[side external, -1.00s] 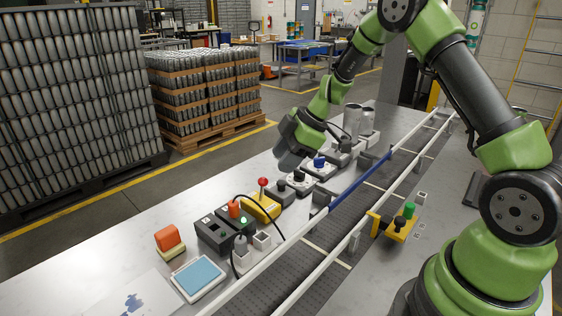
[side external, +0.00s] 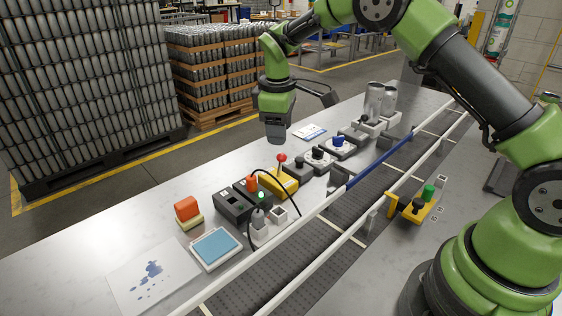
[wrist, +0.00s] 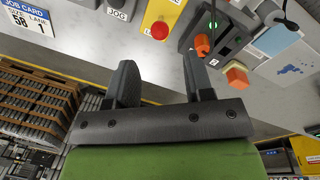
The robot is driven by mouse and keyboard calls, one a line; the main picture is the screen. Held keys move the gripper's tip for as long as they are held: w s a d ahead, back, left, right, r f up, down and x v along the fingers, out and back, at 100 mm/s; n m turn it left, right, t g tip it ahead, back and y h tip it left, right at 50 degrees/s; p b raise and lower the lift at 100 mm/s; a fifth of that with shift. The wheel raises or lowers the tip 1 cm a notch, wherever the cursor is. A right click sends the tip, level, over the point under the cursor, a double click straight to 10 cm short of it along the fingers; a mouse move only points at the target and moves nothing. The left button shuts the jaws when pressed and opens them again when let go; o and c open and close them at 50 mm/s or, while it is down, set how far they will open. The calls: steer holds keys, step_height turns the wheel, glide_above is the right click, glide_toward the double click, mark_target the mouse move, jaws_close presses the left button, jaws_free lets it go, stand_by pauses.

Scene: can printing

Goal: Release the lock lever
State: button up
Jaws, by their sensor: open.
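A yellow box with a red ball-topped lever (side external: 282,159) stands on the bench behind the conveyor, the lever upright. In the wrist view the red ball (wrist: 160,30) shows on its yellow box near the top, beyond my fingers. My gripper (side external: 276,136) hangs above and just behind this lever, pointing down and apart from it. In the wrist view my gripper (wrist: 162,80) has its two fingers spread, with only bare bench between them. A yellow block with a green knob (side external: 429,192) and a black knob stands in front of the conveyor. No label tells which is the lock lever.
A dark box with an orange knob (side external: 252,183) stands left of the yellow box, and dark knob units (side external: 318,156) stand to its right. A blue pad (side external: 216,246), an orange-topped block (side external: 187,209) and cans (side external: 373,100) share the bench. Conveyor rails (side external: 300,230) run in front.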

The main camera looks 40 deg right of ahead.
mark_target(281, 162)
steer(key=f, duration=0.6)
steer(key=d+f, duration=0.1)
steer(key=f, duration=0.2)
steer(key=shift+w+f, duration=0.25)
jaws_close()
